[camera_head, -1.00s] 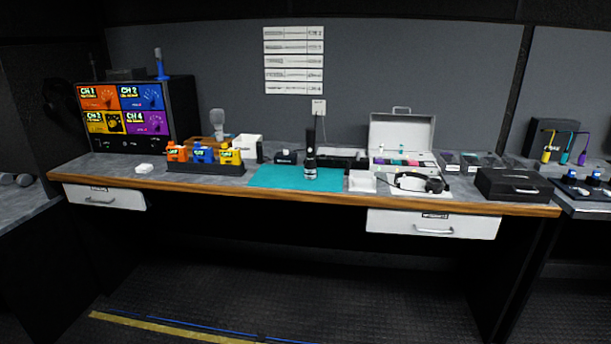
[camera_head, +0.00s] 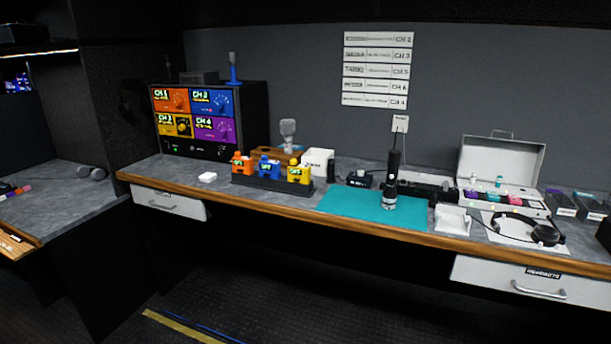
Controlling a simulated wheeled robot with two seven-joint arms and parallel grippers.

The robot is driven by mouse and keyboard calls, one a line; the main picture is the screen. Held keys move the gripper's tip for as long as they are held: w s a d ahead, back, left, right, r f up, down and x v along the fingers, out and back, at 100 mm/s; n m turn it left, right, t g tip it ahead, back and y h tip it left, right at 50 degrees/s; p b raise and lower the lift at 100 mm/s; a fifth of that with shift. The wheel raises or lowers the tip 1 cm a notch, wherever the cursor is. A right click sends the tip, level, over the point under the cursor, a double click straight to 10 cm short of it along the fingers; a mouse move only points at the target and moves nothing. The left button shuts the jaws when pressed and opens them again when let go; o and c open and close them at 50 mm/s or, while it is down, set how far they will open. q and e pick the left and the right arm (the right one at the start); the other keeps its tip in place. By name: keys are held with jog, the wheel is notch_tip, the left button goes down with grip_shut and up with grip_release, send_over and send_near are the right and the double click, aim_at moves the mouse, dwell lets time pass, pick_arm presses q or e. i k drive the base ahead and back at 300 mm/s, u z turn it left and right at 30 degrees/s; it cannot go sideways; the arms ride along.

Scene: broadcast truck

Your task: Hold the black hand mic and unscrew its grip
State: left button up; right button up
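The black hand mic (camera_head: 392,178) stands upright on the teal mat (camera_head: 350,208) on the workbench, with a silvery band and mesh-like part at its lower end. Nothing touches it from the sides. Neither of my grippers shows in the head view, so I cannot see their state.
The workbench (camera_head: 225,190) runs along the wall. Left of the mat stands a black rack with orange, blue and yellow packs (camera_head: 270,171). Right are a small white tray (camera_head: 451,219), headphones (camera_head: 545,235) and an open white case (camera_head: 500,165). A four-colour monitor (camera_head: 195,115) stands further left.

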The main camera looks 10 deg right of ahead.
aim_at(390, 193)
jog(key=u, duration=0.25)
jog(key=i, duration=1.2)
jog(key=z, duration=1.05)
jog(key=i, duration=0.75)
jog(key=z, duration=0.9)
